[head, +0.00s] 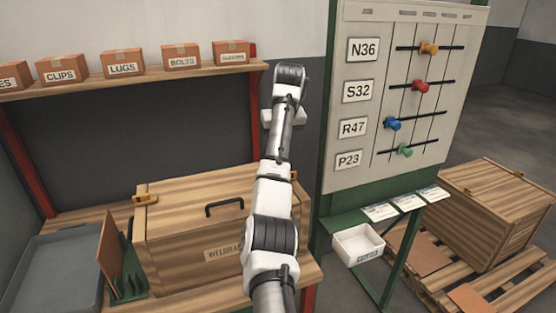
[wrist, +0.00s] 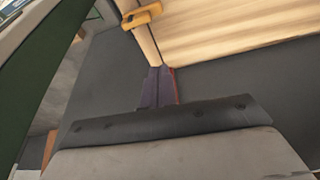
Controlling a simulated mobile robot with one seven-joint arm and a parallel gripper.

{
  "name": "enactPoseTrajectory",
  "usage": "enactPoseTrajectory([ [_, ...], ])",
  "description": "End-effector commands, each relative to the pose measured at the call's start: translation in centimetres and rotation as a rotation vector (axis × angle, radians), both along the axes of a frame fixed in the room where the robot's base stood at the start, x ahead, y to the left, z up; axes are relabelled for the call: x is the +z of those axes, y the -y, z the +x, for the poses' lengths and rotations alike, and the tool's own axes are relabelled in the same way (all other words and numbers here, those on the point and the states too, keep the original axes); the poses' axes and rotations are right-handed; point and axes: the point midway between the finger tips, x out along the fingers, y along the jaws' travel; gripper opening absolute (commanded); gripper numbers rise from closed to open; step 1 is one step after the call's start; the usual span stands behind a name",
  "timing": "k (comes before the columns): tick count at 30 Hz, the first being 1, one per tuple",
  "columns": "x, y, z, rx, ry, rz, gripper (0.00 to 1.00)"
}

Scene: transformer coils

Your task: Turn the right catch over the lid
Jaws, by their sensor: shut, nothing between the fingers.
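The wooden crate (head: 195,237) stands on the bench with its lid (head: 200,190) down and a black handle on it. An orange catch (head: 144,199) shows at its left end. My gripper is hidden in the head view.
A green-framed board (head: 400,100) with coloured knobs stands right of the bench, with a white bin (head: 358,243) below. A shelf of small boxes (head: 124,62) hangs behind. A grey tray (head: 60,265) and a green rack (head: 128,275) are at left.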

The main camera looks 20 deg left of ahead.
Motion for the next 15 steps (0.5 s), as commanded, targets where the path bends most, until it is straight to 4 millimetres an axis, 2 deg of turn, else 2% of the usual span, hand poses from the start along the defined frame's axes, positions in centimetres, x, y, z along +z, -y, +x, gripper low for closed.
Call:
enactPoseTrajectory([
  [6, 1.9, 0.4, -0.6, 0.001, -0.003, 0.0, 0.0],
  [15, 2.2, 0.5, -0.7, 0.001, -0.004, 0.0, 0.0],
])
